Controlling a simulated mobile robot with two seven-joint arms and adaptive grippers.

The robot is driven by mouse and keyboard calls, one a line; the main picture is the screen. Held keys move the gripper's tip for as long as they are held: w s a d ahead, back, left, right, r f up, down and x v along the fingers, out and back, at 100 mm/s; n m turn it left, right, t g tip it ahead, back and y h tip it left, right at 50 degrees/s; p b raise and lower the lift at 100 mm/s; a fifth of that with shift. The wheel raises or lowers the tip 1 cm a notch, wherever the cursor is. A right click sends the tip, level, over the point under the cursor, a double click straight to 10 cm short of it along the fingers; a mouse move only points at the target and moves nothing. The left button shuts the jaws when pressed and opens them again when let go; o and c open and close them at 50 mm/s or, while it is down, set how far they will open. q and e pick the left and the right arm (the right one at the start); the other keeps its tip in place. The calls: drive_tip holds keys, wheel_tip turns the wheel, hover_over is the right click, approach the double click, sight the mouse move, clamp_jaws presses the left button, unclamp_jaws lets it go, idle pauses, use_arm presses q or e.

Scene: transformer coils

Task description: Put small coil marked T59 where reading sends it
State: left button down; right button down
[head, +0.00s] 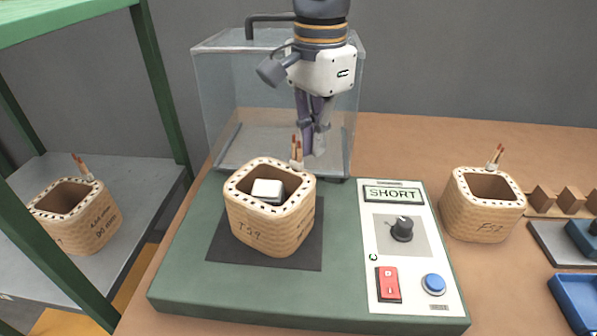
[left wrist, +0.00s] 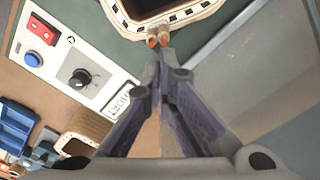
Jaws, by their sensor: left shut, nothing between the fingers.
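The small tan coil marked T59 (head: 268,222) stands upright on the dark pad (head: 226,245) of the green tester (head: 185,268). A white block (head: 267,190) shows inside its opening. Its copper-tipped leads (head: 296,150) rise at the back; they also show in the left wrist view (left wrist: 157,37). The tester's display (head: 393,194) reads SHORT. My left gripper (head: 316,152) is shut and empty, pointing down just behind and right of the leads. Whether it touches them I cannot tell. My right gripper is not in view.
A clear box (head: 220,95) with a dark handle stands behind the tester. Another coil (head: 485,205) stands right of it, near wooden blocks (head: 570,201) and blue bins (head: 575,300). A green-framed shelf (head: 150,185) at left holds a coil (head: 75,215) with handwriting. The tester has a knob (head: 401,229), red switch (head: 388,284) and blue button (head: 433,284).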

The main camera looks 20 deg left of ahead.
sight(315, 189)
use_arm(q)
drive_tip(key=f, duration=1)
drive_tip(key=shift+s+d, duration=0.1)
drive_tip(key=shift+d, duration=0.1)
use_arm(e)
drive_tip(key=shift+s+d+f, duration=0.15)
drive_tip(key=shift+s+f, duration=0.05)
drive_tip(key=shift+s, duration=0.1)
